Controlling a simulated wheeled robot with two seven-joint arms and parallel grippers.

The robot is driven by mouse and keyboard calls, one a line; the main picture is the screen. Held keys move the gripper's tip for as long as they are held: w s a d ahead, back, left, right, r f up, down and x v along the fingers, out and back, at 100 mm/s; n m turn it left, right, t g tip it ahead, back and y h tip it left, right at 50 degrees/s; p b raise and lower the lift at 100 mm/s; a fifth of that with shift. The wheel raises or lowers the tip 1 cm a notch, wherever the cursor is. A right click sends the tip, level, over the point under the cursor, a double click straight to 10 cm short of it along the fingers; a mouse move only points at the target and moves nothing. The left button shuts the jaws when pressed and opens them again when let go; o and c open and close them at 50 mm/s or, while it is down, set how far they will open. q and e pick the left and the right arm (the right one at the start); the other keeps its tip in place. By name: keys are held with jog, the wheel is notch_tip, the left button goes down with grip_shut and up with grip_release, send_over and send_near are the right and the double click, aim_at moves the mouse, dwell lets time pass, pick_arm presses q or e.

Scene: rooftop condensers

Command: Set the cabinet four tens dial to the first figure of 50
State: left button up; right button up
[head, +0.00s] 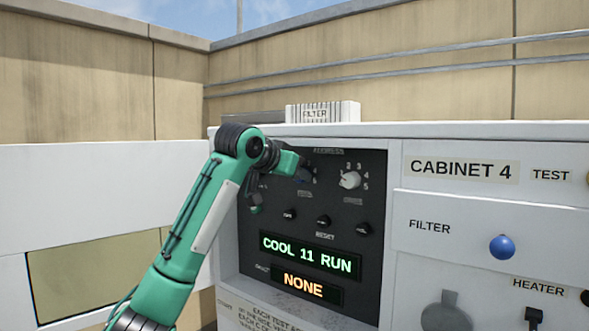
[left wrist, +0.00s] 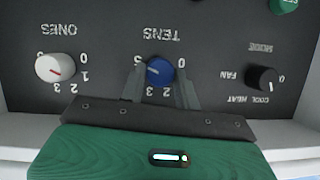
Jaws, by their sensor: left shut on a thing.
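Cabinet four (head: 465,169) stands in front of me with a dark control panel. The tens dial is a blue knob (left wrist: 158,70) in the left wrist view, under the label TENS, which appears upside down there. My left gripper (left wrist: 160,84) is shut on this knob, one finger on each side. The knob's pale mark points toward the left of that view, where a finger hides part of the figures; the exact figure is unclear. In the head view my left gripper (head: 303,172) covers most of the dial. My right gripper is out of view.
The white ones dial (head: 350,180) is beside the tens dial; it also shows in the left wrist view (left wrist: 55,68). A black mode knob (left wrist: 262,79) is on the other side. Displays read COOL 11 RUN (head: 310,257) and NONE (head: 303,286). A filter box (head: 322,112) sits on top.

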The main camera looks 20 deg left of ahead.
pick_arm(q)
jog(key=shift+a+r, duration=0.1)
jog(key=shift+r, duration=0.15)
jog(key=o, duration=0.7)
jog(key=shift+o, duration=1.4)
jog(key=shift+s, duration=0.1)
jog(key=shift+a+f, duration=0.1)
jog(key=b+v, duration=0.5)
jog(key=v, duration=0.9)
jog(key=shift+b, duration=0.35)
